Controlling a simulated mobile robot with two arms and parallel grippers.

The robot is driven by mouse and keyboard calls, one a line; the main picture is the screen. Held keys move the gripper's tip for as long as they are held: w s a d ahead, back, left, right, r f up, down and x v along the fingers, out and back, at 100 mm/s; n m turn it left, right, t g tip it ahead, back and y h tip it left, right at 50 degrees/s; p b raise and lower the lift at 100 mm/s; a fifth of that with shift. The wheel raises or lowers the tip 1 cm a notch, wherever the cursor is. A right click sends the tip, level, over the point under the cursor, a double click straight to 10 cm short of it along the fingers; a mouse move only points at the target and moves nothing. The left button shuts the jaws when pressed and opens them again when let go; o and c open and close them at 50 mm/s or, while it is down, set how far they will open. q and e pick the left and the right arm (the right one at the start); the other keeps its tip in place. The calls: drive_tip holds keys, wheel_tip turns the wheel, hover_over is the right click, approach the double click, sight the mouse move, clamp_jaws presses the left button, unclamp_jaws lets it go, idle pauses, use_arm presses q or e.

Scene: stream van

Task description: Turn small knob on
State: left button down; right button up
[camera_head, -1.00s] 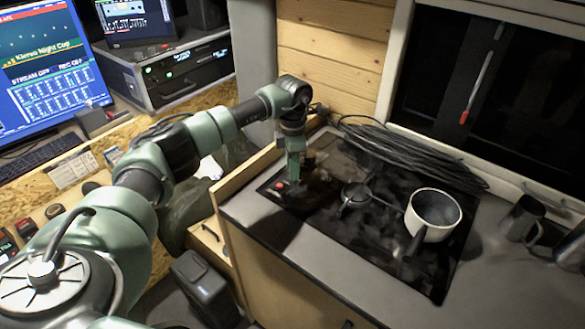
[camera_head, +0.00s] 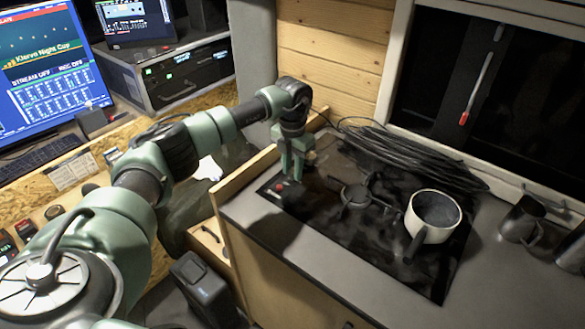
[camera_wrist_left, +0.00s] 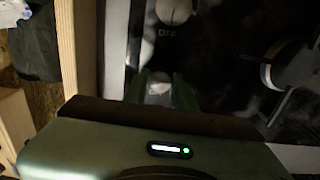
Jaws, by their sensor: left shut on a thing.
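The dark stove top (camera_head: 400,255) is set in the counter in the head view, with a small red spot (camera_head: 279,187) at its front left corner. My left gripper (camera_head: 289,176) points down at this corner. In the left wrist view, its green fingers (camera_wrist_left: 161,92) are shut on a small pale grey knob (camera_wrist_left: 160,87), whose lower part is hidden. Another rounded knob (camera_wrist_left: 172,9) shows at the top edge of that view, with an "OFF" label (camera_wrist_left: 166,33) between the two. My right gripper is not in view.
A white pot (camera_head: 434,214) with a dark handle stands on the stove, right of a burner (camera_head: 356,194). Coiled black cable (camera_head: 415,157) lies along the back. A wooden edge board (camera_head: 240,178) stands left of the gripper. Dark mugs (camera_head: 522,218) stand at the right.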

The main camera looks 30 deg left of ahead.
use_arm(q)
drive_tip(key=shift+w+r, duration=0.1)
drive_tip(key=shift+r, duration=0.05)
idle(0.3)
drive_tip(key=c, duration=1.2)
unclamp_jaws()
drive_tip(key=shift+o, duration=0.2)
wheel_tip(320, 180, up, 8)
drive_tip(key=shift+f+b, duration=0.2)
drive_tip(key=shift+b, duration=0.85)
drive_tip(key=shift+r, duration=0.1)
